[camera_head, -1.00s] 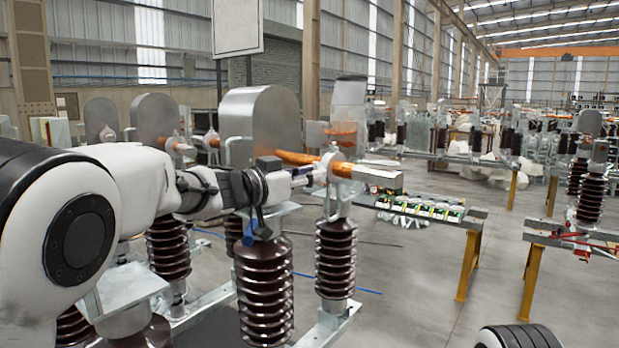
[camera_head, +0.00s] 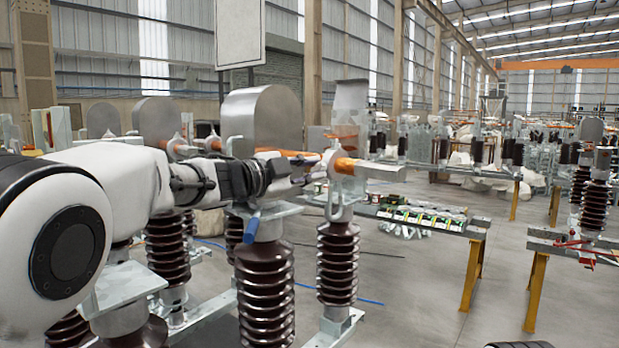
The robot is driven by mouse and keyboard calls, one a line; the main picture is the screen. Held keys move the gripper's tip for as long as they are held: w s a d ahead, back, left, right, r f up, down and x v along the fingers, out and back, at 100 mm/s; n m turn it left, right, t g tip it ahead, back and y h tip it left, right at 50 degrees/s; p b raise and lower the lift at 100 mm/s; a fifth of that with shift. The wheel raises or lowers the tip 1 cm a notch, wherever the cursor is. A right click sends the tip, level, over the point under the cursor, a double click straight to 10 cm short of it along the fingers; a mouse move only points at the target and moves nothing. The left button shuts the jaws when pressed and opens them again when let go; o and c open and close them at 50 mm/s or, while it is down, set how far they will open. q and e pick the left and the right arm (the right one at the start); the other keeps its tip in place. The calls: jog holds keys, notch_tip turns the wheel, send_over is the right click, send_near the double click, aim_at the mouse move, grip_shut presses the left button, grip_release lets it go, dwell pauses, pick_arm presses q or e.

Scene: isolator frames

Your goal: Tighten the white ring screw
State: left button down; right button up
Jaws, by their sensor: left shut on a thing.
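My left arm comes in from the left, and its gripper (camera_head: 312,172) reaches the pale ring-shaped fitting, the white ring screw (camera_head: 333,166), at the end of an orange bar (camera_head: 346,165). The fingers are shut at the near side of this fitting. The exact contact is small and partly hidden by the gripper. My right gripper is not in view.
Another brown ribbed insulator (camera_head: 265,290) stands close under my left wrist. A large grey rounded metal cover (camera_head: 262,120) rises behind the arm. A workbench with small parts (camera_head: 425,217) stands to the right, with open floor in front.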

pick_arm(q)
jog(key=m+b, duration=0.1)
jog(key=m, duration=0.3)
jog(key=shift+b, duration=0.35)
dwell(0.3)
jog(key=c, duration=1.2)
grip_release()
jog(key=shift+o, duration=0.7)
jog(key=shift+d+r, duration=0.1)
jog(key=shift+d, duration=0.05)
jog(key=shift+s+a, duration=0.25)
jog(key=shift+a, duration=0.2)
jog(key=v, duration=0.6)
jog(key=shift+s, duration=0.2)
